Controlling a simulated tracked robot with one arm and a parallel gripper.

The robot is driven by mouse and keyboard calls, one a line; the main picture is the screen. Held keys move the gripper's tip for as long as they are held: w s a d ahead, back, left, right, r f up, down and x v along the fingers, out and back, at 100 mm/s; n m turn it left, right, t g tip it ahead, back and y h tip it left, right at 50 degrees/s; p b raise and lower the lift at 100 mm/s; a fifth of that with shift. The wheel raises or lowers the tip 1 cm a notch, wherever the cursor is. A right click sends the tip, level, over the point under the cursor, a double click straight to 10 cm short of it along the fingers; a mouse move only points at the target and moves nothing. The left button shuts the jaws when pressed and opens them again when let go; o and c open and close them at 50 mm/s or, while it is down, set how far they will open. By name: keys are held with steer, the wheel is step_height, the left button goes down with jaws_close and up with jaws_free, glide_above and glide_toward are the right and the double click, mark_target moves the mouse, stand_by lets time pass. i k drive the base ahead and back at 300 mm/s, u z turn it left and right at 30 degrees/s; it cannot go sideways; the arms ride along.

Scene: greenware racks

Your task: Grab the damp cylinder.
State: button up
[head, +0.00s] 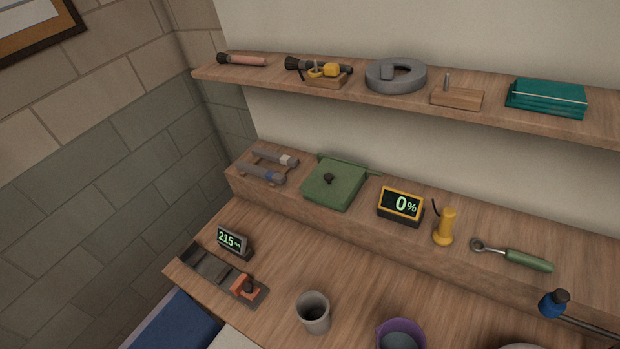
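A grey, open-topped cylinder (313,318) stands upright on the wooden bench near the bottom middle of the head view. Its inside looks darker than its wall. I cannot tell from the picture whether it is damp. A purple vessel (381,334) with a grey-blue inside stands to its right, cut off by the bottom edge. A small display (401,205) on the raised ledge behind reads 0%. My gripper does not show in the head view, and nothing is seen touching the cylinder.
Left of the cylinder are a dark tray (209,266) with an orange-and-black tool and a display (234,242) reading about 215. The ledge holds a green box (345,180), yellow tool (446,225) and green-handled tool (529,260). A shelf (218,73) runs above. Bench behind the cylinder is clear.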

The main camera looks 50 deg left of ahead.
mark_target(312, 307)
steer(key=u, duration=0.7)
steer(key=k, duration=1.05)
steer(key=z, duration=0.15)
steer(key=i, duration=0.7)
steer(key=u, duration=0.5)
